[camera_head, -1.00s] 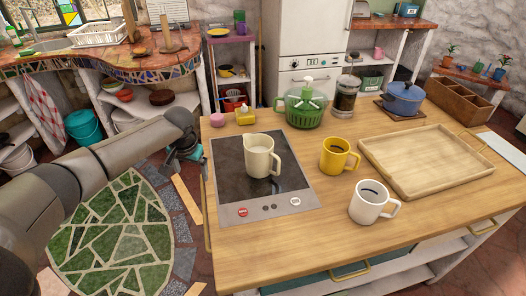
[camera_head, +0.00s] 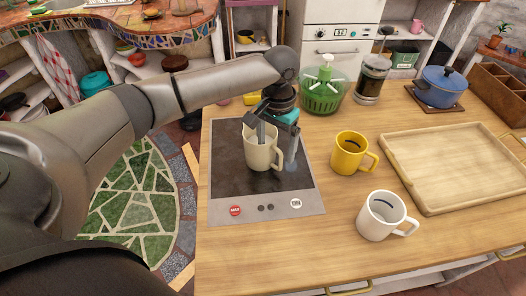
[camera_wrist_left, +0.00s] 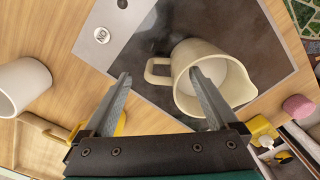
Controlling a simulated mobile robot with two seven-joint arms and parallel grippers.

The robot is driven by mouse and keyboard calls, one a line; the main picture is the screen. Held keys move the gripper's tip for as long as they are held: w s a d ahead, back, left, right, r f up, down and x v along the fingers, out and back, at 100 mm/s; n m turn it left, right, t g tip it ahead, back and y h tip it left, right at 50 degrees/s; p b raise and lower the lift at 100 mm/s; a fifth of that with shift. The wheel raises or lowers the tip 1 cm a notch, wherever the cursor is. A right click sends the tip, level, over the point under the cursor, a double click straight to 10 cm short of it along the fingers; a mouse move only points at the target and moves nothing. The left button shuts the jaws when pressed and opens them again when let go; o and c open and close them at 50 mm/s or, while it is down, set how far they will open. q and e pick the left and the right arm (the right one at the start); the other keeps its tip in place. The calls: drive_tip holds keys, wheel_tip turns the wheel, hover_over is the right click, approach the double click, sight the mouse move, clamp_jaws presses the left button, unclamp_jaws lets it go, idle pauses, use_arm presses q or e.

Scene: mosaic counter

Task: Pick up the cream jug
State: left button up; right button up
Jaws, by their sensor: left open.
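The cream jug (camera_head: 262,157) stands upright on the dark cooktop (camera_head: 228,181), with its handle toward the right. My left gripper (camera_head: 277,150) is open and comes down over the jug from above. One finger overlaps the jug's opening and the other is to the right, beside the handle. In the left wrist view the jug (camera_wrist_left: 236,82) lies beyond the fingers, with its handle between the two fingertips. I cannot tell whether a finger touches the jug or is inside it. My right gripper is not in view.
A yellow mug (camera_head: 348,153) and a white mug (camera_head: 377,218) stand right of the cooktop. A wooden tray (camera_head: 450,205) lies farther right. A green spinner (camera_head: 322,97), a French press (camera_head: 370,80) and a blue pot (camera_head: 443,88) stand behind. The counter's front is clear.

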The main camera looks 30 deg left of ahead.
sight(274, 167)
use_arm(q)
drive_tip(key=shift+f+b, duration=0.5)
drive_tip(key=shift+f, duration=2.7)
drive_tip(key=shift+w, duration=0.1)
clamp_jaws()
drive_tip(key=shift+a, duration=0.1)
